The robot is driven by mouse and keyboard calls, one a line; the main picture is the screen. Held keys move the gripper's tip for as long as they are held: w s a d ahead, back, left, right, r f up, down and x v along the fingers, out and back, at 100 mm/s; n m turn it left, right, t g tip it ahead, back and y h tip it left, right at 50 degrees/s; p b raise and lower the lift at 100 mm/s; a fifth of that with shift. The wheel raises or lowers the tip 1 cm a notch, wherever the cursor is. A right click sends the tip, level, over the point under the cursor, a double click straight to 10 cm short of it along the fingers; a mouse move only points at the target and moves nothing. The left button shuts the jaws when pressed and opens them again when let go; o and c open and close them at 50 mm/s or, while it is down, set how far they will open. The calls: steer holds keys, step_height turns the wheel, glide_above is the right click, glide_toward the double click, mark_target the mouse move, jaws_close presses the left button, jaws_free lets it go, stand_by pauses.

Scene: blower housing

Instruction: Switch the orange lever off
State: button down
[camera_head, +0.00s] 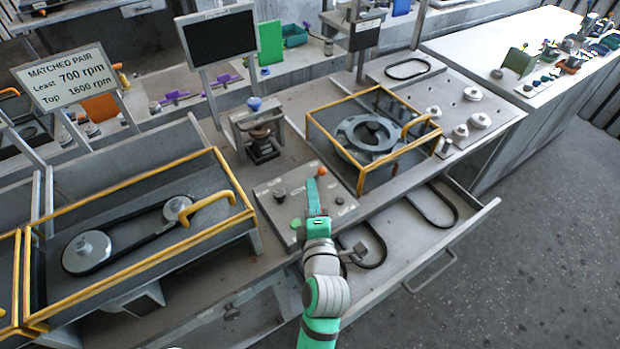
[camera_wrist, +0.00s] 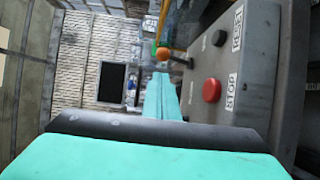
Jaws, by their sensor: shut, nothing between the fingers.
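The orange lever shows as an orange ball knob (camera_head: 322,171) at the far edge of the grey control panel (camera_head: 268,213) in the head view. In the wrist view the orange ball (camera_wrist: 163,53) sits on a short dark stem that points left from the panel face. My green gripper (camera_head: 312,190) is over the panel, its tips close to the ball. In the wrist view its fingers (camera_wrist: 161,96) are together and empty, just below the ball. I cannot tell whether they touch it.
A red STOP button (camera_wrist: 211,90) stands on the panel close to the fingers. A yellow-framed guard (camera_head: 308,137) surrounds the blower housing (camera_head: 352,134) behind the panel. A yellow-edged belt enclosure (camera_head: 150,262) is at left. An open drawer (camera_head: 420,262) holds belts at right.

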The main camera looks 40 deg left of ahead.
steer(key=shift+v, duration=2.65)
